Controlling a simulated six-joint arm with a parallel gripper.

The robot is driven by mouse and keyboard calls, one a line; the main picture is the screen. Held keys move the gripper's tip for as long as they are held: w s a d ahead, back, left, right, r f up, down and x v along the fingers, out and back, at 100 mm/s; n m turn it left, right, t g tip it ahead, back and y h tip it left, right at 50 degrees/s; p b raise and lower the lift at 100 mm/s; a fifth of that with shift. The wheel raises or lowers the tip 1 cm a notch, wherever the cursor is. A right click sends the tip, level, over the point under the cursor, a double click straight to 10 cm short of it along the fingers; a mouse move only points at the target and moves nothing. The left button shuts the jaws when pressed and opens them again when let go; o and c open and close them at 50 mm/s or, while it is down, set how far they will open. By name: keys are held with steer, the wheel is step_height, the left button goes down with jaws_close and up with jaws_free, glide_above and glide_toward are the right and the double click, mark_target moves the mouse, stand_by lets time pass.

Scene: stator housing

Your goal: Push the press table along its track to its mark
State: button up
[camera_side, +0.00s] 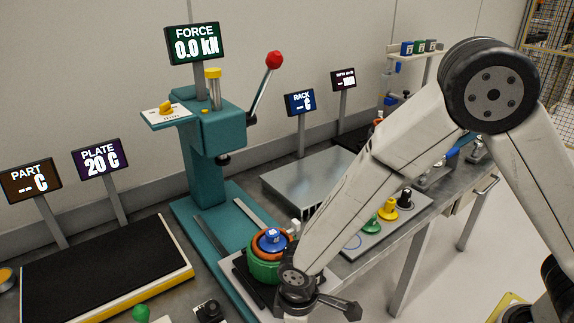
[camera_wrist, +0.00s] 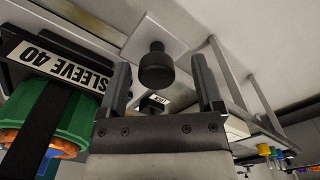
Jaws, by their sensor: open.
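The dark press table (camera_side: 238,278) sits at the near end of the track, whose rails (camera_side: 212,240) run back under the teal press (camera_side: 215,135). It carries a green housing (camera_side: 262,268) with an orange ring (camera_side: 257,247) and a blue piece (camera_side: 272,238) inside. In the wrist view the green housing (camera_wrist: 75,112) is at left beside a "SLEEVE 40" label (camera_wrist: 58,66). My gripper (camera_wrist: 162,85) is open and empty; in the side view it (camera_side: 325,304) is right of the table, its fingertips partly hidden. Contact with the table cannot be told.
A black knob (camera_wrist: 157,68) shows beyond my fingers. A black plate (camera_side: 105,270) lies left, a metal plate (camera_side: 300,180) behind, and a tray with coloured knobs (camera_side: 388,210) right. The press has a red-balled lever (camera_side: 274,60). The rails behind the table look clear.

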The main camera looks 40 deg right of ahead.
steer(key=shift+r, duration=3.85)
steer(key=s+d+r+m+t, duration=0.1)
steer(key=d+m, duration=0.3)
steer(key=d, duration=0.7)
steer(key=s+d+r+m+t, duration=0.1)
steer(key=d+m, duration=0.4)
steer(key=d, duration=0.6)
steer(key=shift+s+r+t, duration=0.3)
steer(key=shift+s+r, duration=0.3)
steer(key=shift+r, duration=0.1)
